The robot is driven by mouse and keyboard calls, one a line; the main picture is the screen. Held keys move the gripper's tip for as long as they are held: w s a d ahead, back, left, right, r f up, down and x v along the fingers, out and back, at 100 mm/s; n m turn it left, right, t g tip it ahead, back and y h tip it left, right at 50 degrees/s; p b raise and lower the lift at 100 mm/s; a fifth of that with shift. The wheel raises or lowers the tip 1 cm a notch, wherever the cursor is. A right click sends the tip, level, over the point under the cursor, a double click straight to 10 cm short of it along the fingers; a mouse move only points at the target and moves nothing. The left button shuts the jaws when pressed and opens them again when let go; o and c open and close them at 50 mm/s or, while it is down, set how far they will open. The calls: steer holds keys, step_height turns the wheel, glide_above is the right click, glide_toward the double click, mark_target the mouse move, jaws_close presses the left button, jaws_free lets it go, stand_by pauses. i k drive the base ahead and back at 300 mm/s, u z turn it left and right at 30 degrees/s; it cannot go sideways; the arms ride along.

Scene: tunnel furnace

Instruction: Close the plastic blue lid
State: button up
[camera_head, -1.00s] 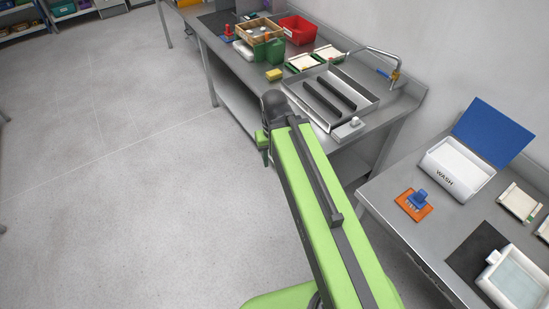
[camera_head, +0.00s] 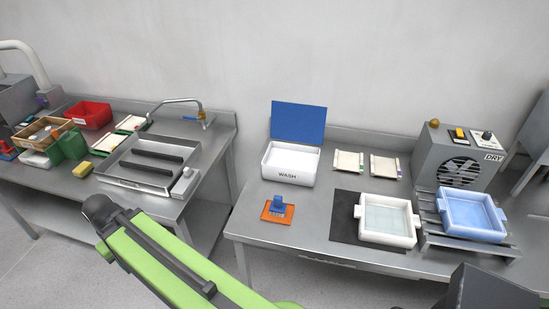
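The blue lid (camera_head: 298,121) stands open, upright at the back edge of the white WASH box (camera_head: 287,177) on the right-hand metal table. The box's open top faces up and its inside looks white and empty. My green arm reaches from the bottom of the view toward the left, ending in a dark rounded part in front of the left table, well left of the box. The fingers of my gripper do not show.
On the right table (camera_head: 290,231) are an orange plate with a blue knob (camera_head: 278,208), a white tray (camera_head: 387,220) on a black mat, a blue tray (camera_head: 470,214) on a rack, and a DRY fan unit (camera_head: 455,158). A sink tray (camera_head: 150,163) and faucet are on the left table.

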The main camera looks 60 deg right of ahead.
mark_target(290, 121)
steer(key=z, duration=1.25)
steer(key=k, duration=1.3)
steer(key=z, duration=0.3)
steer(key=i, duration=1.3)
steer(key=z, duration=0.05)
